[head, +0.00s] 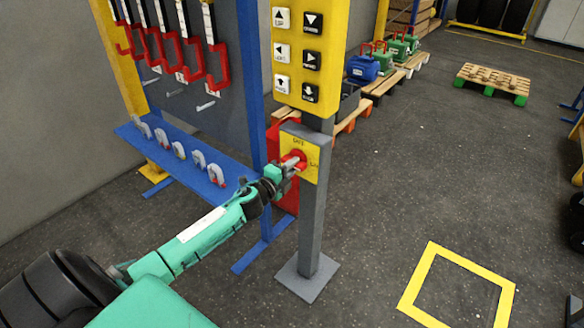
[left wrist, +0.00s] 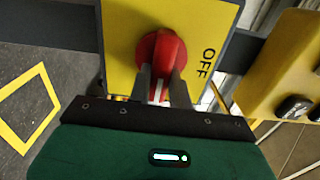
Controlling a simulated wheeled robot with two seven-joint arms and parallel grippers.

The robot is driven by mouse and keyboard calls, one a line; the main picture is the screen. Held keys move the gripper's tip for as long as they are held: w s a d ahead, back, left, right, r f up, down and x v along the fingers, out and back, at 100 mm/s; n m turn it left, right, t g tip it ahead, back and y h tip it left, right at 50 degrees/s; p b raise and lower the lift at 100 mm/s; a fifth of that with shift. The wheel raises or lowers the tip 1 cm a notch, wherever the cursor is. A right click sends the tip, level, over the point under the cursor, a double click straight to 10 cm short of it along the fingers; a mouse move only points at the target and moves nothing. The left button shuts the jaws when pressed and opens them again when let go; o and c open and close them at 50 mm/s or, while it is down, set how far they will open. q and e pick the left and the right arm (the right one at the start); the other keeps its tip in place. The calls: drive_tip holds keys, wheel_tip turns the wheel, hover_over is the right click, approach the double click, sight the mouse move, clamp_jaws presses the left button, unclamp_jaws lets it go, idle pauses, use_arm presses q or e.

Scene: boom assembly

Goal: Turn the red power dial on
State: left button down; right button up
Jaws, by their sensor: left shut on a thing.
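The red power dial (head: 294,158) sits on a yellow plate (head: 313,164) on top of a grey post. In the left wrist view the dial (left wrist: 161,58) is large, on the yellow plate with the word OFF to its right. A white mark shows on the dial, between my fingers. My left gripper (head: 290,167) reaches the dial from the front left. In the left wrist view its two dark fingers (left wrist: 161,88) lie on either side of the dial's grip, shut on it. The fingers partly hide the dial in the head view. My right gripper is in neither view.
A yellow button panel (head: 310,50) stands above and behind the dial post.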

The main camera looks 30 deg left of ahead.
use_arm(q)
drive_tip(key=shift+f, duration=0.1)
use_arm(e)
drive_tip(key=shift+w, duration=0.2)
use_arm(q)
drive_tip(key=c, duration=1.3)
unclamp_jaws()
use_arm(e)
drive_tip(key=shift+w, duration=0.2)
use_arm(q)
drive_tip(key=shift+s, duration=0.15)
drive_tip(key=s, duration=0.4)
drive_tip(key=s+b, duration=0.1)
drive_tip(key=s, duration=0.4)
drive_tip(key=s+a, duration=0.1)
drive_tip(key=s, duration=0.3)
drive_tip(key=shift+s, duration=0.3)
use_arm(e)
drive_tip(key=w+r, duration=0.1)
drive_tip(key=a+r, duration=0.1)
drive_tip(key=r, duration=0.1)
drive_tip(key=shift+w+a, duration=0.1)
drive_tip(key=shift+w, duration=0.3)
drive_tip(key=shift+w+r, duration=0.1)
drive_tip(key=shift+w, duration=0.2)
